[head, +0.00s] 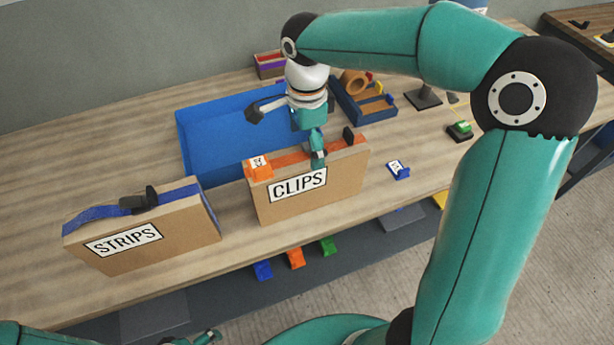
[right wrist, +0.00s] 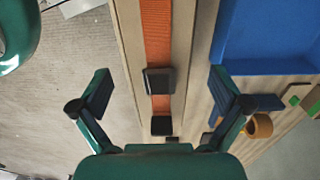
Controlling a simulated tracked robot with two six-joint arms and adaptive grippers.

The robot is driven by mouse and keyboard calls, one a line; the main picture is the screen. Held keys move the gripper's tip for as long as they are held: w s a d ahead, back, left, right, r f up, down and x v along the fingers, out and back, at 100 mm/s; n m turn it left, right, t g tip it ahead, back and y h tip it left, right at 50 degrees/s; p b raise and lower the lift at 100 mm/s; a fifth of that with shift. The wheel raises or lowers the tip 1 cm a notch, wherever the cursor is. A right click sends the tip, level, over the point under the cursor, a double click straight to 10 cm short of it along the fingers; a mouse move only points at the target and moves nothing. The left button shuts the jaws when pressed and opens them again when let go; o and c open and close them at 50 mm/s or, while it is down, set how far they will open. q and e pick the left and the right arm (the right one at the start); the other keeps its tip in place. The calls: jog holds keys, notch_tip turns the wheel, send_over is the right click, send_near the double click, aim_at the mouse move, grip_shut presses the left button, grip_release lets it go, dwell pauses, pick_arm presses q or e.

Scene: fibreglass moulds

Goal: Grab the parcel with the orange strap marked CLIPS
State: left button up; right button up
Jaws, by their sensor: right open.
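The brown CLIPS parcel (head: 335,183) stands upright near the table's front edge, with an orange strap (head: 290,158) along its top. My right gripper (head: 286,138) is open and empty above the parcel, its fingers pointing down. In the right wrist view the orange strap (right wrist: 156,35) and a black fitting (right wrist: 158,82) on it lie between the spread fingers of the right gripper (right wrist: 162,95). I cannot tell the remaining height gap. My left gripper (head: 207,336) shows only small at the bottom edge, and its jaws are unclear.
A brown STRIPS parcel (head: 190,218) with a blue strap stands to the left. A blue tray (head: 215,140) lies behind the CLIPS parcel. An orange labelled block (head: 258,168) is at the parcel's left top corner. A blue labelled block (head: 398,170) lies to the right.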

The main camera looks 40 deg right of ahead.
aim_at(307, 178)
jog(key=shift+f, duration=1.8)
jog(key=c, duration=1.8)
jog(key=shift+r, duration=0.1)
jog(key=shift+c, duration=0.3)
